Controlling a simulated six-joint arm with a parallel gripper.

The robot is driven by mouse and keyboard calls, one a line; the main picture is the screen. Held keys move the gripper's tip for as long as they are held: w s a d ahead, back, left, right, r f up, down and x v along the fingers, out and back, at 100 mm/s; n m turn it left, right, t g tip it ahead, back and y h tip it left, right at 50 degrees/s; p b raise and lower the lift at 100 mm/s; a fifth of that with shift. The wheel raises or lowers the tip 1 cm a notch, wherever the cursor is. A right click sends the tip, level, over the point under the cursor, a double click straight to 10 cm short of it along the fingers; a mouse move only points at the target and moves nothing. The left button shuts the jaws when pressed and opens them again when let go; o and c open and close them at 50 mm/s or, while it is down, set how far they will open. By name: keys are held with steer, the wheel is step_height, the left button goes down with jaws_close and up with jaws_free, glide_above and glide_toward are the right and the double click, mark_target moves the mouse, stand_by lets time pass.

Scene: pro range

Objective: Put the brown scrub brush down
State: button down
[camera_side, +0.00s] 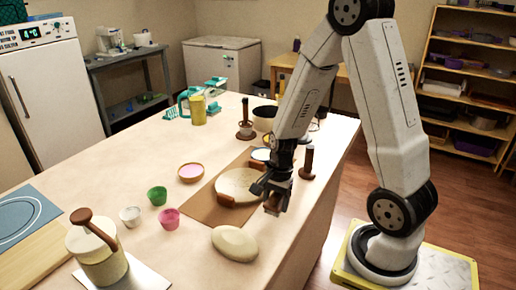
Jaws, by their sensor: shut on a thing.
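My gripper (271,192) is shut on the brown scrub brush (272,206), a small brown block low between the dark fingers. The fingers hide part of the brush. The brush is near the table's right edge, just right of a round cream disc (238,183) with brown grips on a brown mat (195,207). I cannot tell whether the brush touches the tabletop.
A smooth cream oval lump (234,243) lies in front of the brush. A brown upright handle (307,160) stands close behind my gripper.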

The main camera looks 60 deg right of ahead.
steer(key=shift+f, duration=1.65)
steer(key=shift+f, duration=0.15)
jaws_free()
steer(key=shift+d+r, duration=0.3)
steer(key=shift+r, duration=1.75)
steer(key=shift+d+r, duration=0.25)
steer(key=shift+r, duration=1.75)
steer(key=shift+d+r, duration=0.3)
steer(key=shift+r, duration=1.75)
steer(key=shift+a, duration=0.1)
